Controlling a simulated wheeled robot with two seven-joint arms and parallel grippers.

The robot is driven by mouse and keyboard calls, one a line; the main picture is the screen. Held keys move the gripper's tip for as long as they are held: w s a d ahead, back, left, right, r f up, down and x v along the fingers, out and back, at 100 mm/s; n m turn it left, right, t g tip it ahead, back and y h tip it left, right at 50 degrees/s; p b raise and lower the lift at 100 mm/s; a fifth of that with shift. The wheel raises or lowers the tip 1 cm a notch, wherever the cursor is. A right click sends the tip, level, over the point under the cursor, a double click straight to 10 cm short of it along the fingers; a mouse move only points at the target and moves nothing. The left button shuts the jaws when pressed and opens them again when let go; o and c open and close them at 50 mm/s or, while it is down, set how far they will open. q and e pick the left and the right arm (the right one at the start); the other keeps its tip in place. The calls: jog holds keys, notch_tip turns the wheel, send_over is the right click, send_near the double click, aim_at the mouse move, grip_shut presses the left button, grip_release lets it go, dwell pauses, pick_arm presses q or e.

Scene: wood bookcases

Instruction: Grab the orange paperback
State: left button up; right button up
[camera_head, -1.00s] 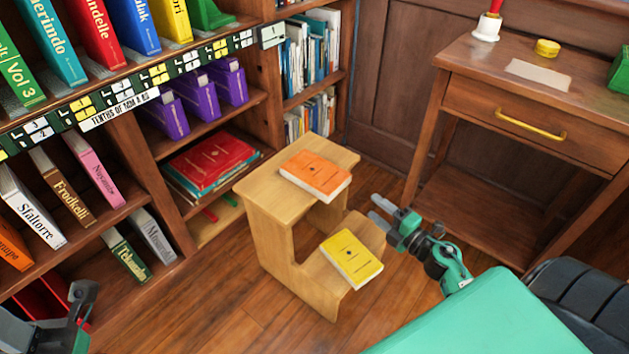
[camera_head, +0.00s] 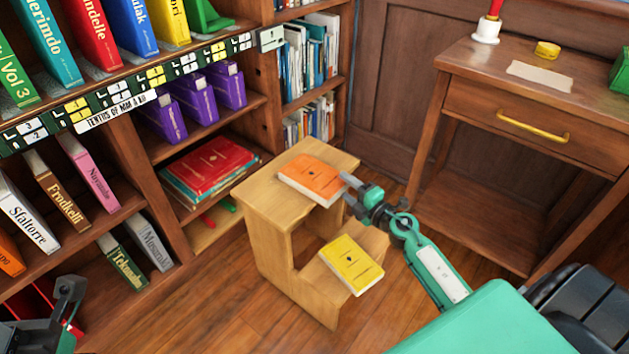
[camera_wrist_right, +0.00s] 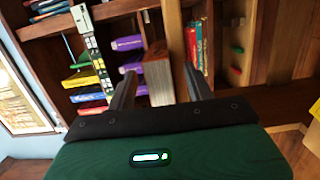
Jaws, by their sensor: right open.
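The orange paperback (camera_head: 312,178) lies flat on the top step of a wooden step stool (camera_head: 262,194). My right gripper (camera_head: 348,187) is open at the right end of the paperback, its fingertips close to that end. In the right wrist view, the open fingers of my right gripper (camera_wrist_right: 158,88) point forward, with the paperback's page edge (camera_wrist_right: 157,78) between them. I cannot tell whether they touch it. Part of my left gripper (camera_head: 68,293) shows at the lower left, far from the paperback; its jaws are unclear.
A yellow book (camera_head: 350,264) lies on the stool's lower step, below my right arm. A bookcase (camera_head: 160,146) with colored books fills the left side. A wooden desk (camera_head: 488,92) with a yellow handle stands at the right. Bare floor lies between stool and desk.

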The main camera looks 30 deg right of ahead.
jog(key=shift+w+a, duration=0.1)
jog(key=shift+w, duration=0.25)
grip_shut()
jog(key=shift+r, duration=0.15)
